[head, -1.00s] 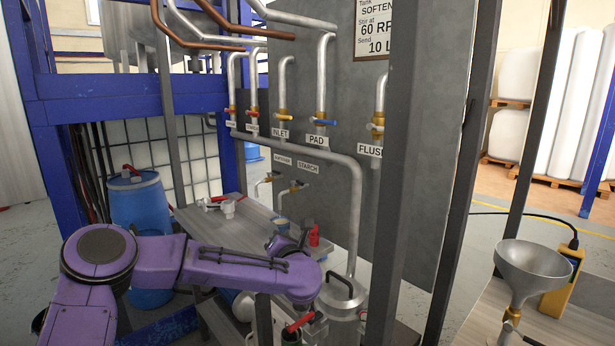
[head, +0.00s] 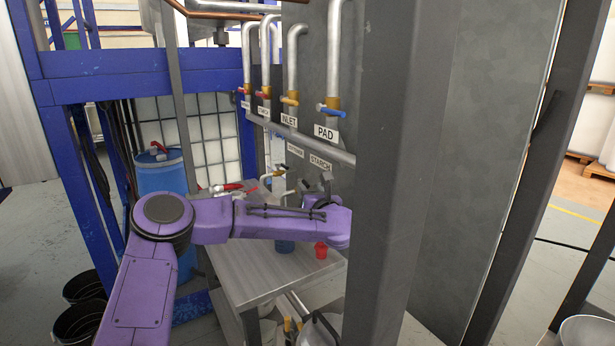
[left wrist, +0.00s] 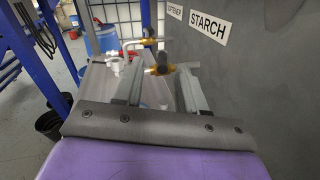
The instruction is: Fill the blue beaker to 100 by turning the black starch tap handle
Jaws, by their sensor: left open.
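The STARCH label (head: 320,161) is on the grey panel. Below it in the left wrist view is a brass tap (left wrist: 159,68) with a black handle (left wrist: 187,65). My left gripper (left wrist: 160,84) is open, its two fingers pointing at this tap. In the head view my left gripper (head: 315,188) partly hides the tap. A blue beaker (head: 285,247) stands on the bench below, its top hidden by my arm. Its fill level cannot be seen. My right gripper is not in view.
A red cup (head: 321,251) stands right of the beaker on the metal bench (head: 245,285). Pipes and other taps, including one labelled PAD (head: 330,110), are above. A grey post (head: 395,180) stands close on the right. A blue barrel (head: 160,173) is at the left.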

